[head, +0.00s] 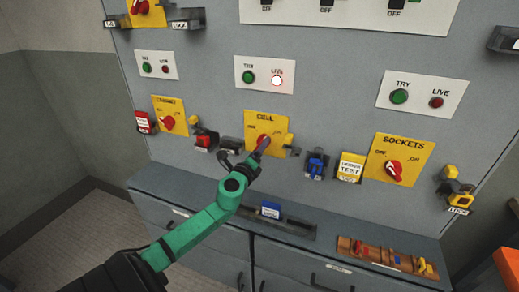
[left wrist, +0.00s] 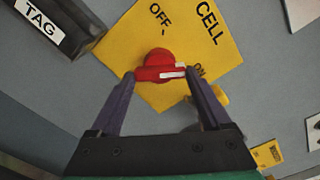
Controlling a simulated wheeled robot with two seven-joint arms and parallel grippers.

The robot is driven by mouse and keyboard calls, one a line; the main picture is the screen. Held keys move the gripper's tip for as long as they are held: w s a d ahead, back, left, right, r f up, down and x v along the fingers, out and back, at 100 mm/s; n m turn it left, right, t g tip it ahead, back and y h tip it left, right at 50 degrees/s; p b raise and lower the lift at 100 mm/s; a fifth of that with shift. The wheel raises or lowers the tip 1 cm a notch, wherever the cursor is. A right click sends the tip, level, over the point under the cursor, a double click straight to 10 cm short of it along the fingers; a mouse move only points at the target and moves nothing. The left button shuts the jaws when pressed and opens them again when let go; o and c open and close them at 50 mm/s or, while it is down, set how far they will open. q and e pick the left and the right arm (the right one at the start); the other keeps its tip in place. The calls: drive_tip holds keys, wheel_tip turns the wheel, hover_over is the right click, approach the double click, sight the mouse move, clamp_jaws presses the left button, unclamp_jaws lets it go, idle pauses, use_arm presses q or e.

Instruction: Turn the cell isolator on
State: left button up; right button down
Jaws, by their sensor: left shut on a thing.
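The yellow CELL isolator plate (head: 255,122) is on the grey panel, and it also shows in the left wrist view (left wrist: 225,50). Its red rotary handle (left wrist: 158,62) lies crosswise between my left fingertips. The handle's white mark points right, toward the ON label. My left gripper (head: 262,149) is shut on this handle; both fingers (left wrist: 160,74) flank its ends in the left wrist view. Above the plate, the CELL LIVE lamp (head: 277,80) is lit, beside a green TRY button (head: 248,77). In the head view my gripper partly hides the handle. My right gripper is not in view.
Another yellow isolator (head: 160,104) is at left, and the SOCKETS isolator (head: 412,150) at right; their LIVE lamps look dark. Padlocks, tags and holders hang beside the plates. A blue-grey ledge (head: 190,190) below carries a wooden tray (head: 345,254). Floor at left is clear.

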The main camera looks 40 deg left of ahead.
use_arm(q)
drive_tip(key=shift+f+m, duration=0.1)
drive_tip(key=shift+m, duration=1)
drive_tip(key=o, duration=1.2)
drive_tip(key=shift+s, duration=0.1)
drive_tip(key=b+v, duration=0.2)
drive_tip(key=v, duration=1.2)
drive_tip(key=shift+s, duration=0.2)
drive_tip(key=shift+d, duration=0.1)
